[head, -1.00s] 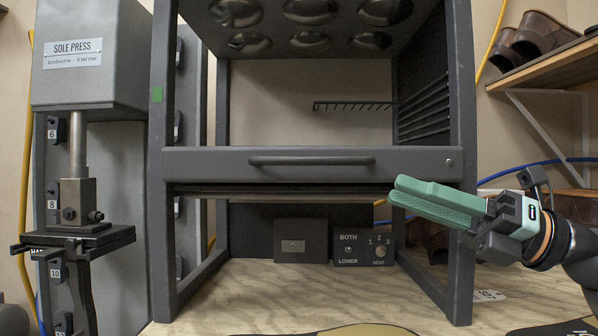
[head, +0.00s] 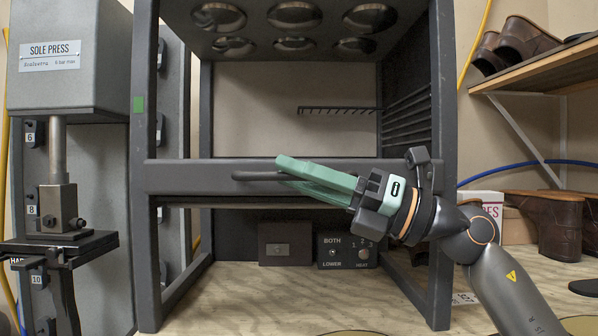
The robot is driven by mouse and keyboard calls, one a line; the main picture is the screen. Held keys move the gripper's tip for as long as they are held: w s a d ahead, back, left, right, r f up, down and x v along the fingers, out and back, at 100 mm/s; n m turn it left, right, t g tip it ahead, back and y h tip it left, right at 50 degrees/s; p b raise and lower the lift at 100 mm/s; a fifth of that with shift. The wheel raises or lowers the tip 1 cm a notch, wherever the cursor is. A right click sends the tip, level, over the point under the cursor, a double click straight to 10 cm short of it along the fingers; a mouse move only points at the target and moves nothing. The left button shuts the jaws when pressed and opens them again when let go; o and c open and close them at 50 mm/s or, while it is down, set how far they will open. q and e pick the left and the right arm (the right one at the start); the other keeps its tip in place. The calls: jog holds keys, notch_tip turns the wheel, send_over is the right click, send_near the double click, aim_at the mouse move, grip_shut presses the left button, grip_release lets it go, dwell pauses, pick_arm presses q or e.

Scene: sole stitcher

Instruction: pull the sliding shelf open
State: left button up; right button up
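The sliding shelf's dark grey front bar (head: 200,178) spans the frame of the rack and looks flush with its posts. Its black bar handle (head: 256,176) shows only on its left part. My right gripper (head: 281,172) comes in from the right, and its green fingers cover the right part of the handle. The fingers are parted, one above the other, with their tips at about handle height. Whether they touch the handle or stand just in front of it, I cannot tell. My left gripper is not in view.
A sole press (head: 62,80) stands close on the left. A control box (head: 346,252) sits under the shelf on the wooden bench (head: 270,295). A wall shelf (head: 540,72) with shoes is at the upper right; brown boots (head: 550,220) stand below it.

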grip_shut()
dwell(1.4)
